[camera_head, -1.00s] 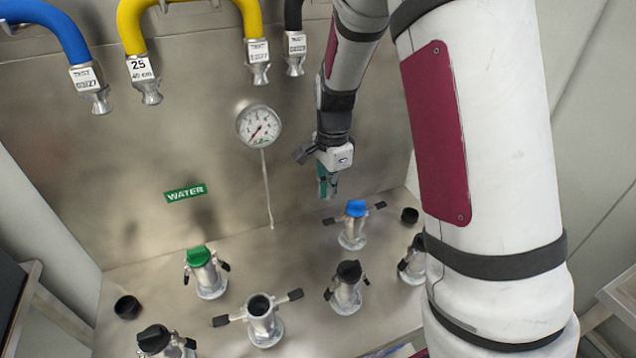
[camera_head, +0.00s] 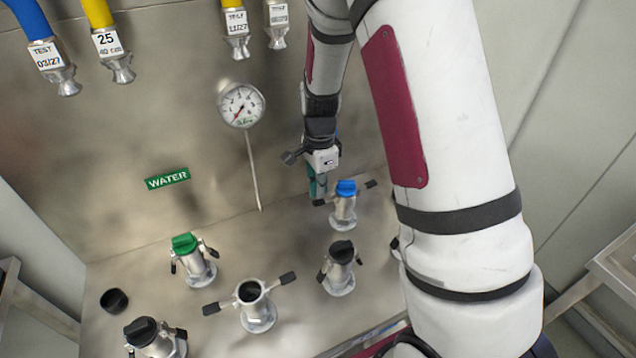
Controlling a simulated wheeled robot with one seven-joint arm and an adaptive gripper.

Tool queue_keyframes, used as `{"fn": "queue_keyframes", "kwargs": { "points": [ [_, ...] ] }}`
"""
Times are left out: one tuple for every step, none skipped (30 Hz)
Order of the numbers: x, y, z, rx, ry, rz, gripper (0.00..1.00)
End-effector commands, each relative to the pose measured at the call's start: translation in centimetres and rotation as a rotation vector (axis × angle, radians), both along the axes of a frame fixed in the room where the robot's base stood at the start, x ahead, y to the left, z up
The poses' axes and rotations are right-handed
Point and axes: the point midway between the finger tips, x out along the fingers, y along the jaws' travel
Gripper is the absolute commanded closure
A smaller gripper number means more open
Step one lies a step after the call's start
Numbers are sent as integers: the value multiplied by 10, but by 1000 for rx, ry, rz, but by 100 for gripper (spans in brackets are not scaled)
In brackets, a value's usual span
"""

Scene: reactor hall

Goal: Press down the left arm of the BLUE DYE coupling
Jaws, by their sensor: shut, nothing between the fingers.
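The coupling with a blue cap (camera_head: 344,212) stands upright on the steel deck at right of centre; no BLUE DYE label is readable. Its right arm (camera_head: 371,184) sticks out sideways. Its left arm (camera_head: 320,203) also sticks out, with its dark tip just below my gripper. My gripper (camera_head: 317,190) points down with its teal fingers shut and empty, close over or behind the left arm. I cannot tell whether they touch.
A green-capped coupling (camera_head: 196,265), an open coupling with spread arms (camera_head: 256,308) and black-capped couplings (camera_head: 339,270) (camera_head: 152,340) stand nearby. A loose black cap (camera_head: 114,299) lies at left. A gauge (camera_head: 241,104) and WATER label (camera_head: 167,179) are behind. Hoses hang above.

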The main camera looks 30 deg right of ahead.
Motion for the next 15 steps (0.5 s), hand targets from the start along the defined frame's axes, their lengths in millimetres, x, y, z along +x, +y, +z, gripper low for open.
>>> {"fn": "queue_keyframes", "kwargs": {
  "points": [
    [0, 0, -5, 0, 1, 0, 100],
    [1, 0, -7, 0, 1, 0, 100],
    [1, 0, -9, 0, 0, 0, 100],
    [1, 0, -11, 0, 0, 0, 100],
    [1, 0, -13, 0, 0, 0, 100],
    [1, 0, -15, 0, 1, 0, 100],
    [1, 0, -17, 0, 1, 0, 100],
    [1, 0, -19, 0, 1, 0, 100],
    [1, 0, -22, 0, 1, 0, 100],
    [1, 0, -24, 0, 1, 0, 100],
    [1, 0, -26, 0, 1, 0, 100],
    [0, 0, -28, 0, 1, 1, 100],
    [0, 0, -30, 0, 1, 1, 100],
    [0, 0, -32, 0, 1, 1, 100],
    [1, 1, -34, 0, 1, 1, 100]
  ]
}}
